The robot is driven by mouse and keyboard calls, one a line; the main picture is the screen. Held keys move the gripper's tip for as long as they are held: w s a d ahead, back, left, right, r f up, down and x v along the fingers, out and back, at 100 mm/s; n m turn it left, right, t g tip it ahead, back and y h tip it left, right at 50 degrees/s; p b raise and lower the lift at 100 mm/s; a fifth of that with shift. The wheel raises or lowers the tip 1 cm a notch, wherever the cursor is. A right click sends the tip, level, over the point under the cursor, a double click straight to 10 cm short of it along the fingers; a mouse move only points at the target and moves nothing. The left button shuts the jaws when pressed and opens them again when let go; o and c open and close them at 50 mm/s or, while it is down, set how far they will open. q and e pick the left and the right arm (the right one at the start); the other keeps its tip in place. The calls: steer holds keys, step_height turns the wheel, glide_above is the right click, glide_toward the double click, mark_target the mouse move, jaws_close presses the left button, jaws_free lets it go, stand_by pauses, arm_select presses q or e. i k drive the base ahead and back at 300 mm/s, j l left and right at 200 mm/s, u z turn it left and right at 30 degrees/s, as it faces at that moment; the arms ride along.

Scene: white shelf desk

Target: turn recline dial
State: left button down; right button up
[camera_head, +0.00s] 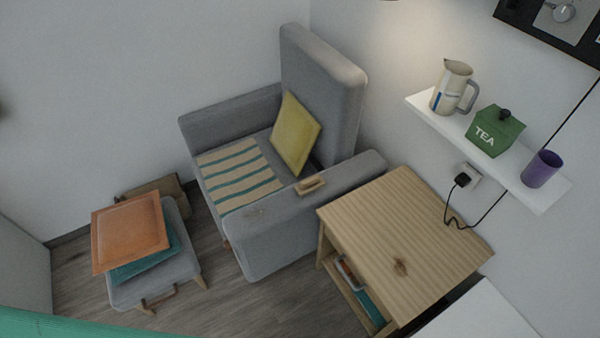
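A grey armchair (285,235) stands in the middle of the view with its back upright against the corner. A small light-wood fitting (311,185) sits on top of its right armrest. It may be the recline dial, but it is too small to tell its shape or setting. No other dial shows on the chair. A yellow cushion (295,133) leans on the backrest and a striped cloth (238,175) lies on the seat. Neither of my grippers is in view.
A wooden side table (400,225) stands close to the right armrest. A grey footstool (180,265) with an orange board (130,232) on top is at left. A white wall shelf (540,198) holds a pitcher, a green tea box and a purple cup. Floor shows between stool and chair.

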mark_target(227, 245)
steer(key=j+u, duration=0.15)
steer(key=u, duration=0.15)
steer(key=j+z, duration=0.15)
steer(key=j, duration=1.2)
